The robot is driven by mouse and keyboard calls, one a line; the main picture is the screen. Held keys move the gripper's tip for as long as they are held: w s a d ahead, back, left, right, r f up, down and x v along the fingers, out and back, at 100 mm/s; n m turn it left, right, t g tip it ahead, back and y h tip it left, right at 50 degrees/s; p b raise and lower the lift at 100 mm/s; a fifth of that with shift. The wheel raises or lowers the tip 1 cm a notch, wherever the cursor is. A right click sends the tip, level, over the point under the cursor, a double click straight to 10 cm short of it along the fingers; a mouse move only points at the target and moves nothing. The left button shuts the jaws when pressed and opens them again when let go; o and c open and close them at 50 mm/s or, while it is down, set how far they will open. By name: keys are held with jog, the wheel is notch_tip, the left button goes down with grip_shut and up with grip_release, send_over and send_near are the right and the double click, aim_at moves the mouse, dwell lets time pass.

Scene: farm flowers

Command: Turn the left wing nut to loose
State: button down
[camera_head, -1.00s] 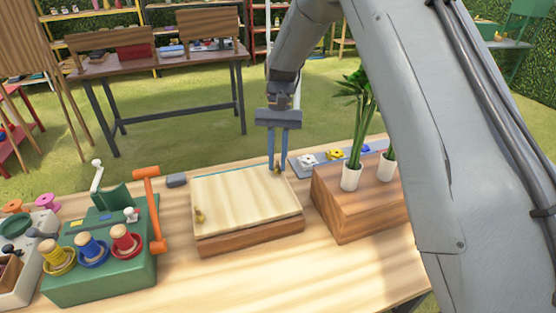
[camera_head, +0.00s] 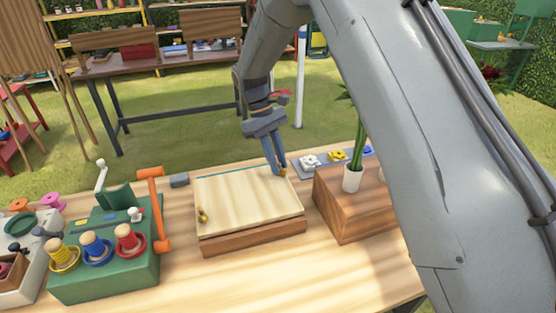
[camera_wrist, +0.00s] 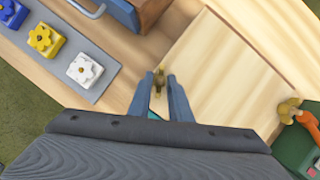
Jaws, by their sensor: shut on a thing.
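A flower press (camera_head: 250,205) with a pale top board and brown base lies on the table. A brass wing nut (camera_head: 202,215) stands at its near-left corner. A second brass wing nut (camera_head: 283,173) is at its far-right corner, partly hidden by my fingers. My gripper (camera_head: 279,170) is tilted, its wrist leaning left, with its blue fingertips at that far-right nut. In the wrist view the fingers stand on either side of this nut (camera_wrist: 158,78) and are shut on it.
A wooden block (camera_head: 352,205) with potted green stems stands close on the right. A grey strip with white and yellow flower pieces (camera_head: 338,155) lies behind it. A green box with coloured spools (camera_head: 105,255) and an orange handle (camera_head: 155,210) stands left. The front table is clear.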

jog(key=n+t+p, duration=0.1)
jog(key=n, duration=0.2)
jog(key=n+t+h, duration=0.1)
jog(key=n, duration=0.2)
jog(key=shift+s+a+r+p, duration=0.1)
jog(key=shift+s+a+p, duration=0.1)
jog(key=shift+p, duration=0.2)
jog(key=n+t+p, duration=0.1)
jog(key=n+t, duration=0.1)
jog(key=n, duration=0.3)
jog(key=shift+s+d+n+p, duration=0.1)
jog(key=shift+s+n+p, duration=0.05)
jog(key=shift+n+p, duration=0.25)
jog(key=c, duration=1.6)
grip_release()
jog(key=shift+t, duration=0.3)
jog(key=b+v, duration=0.2)
jog(key=v, duration=0.5)
jog(key=shift+r, duration=0.35)
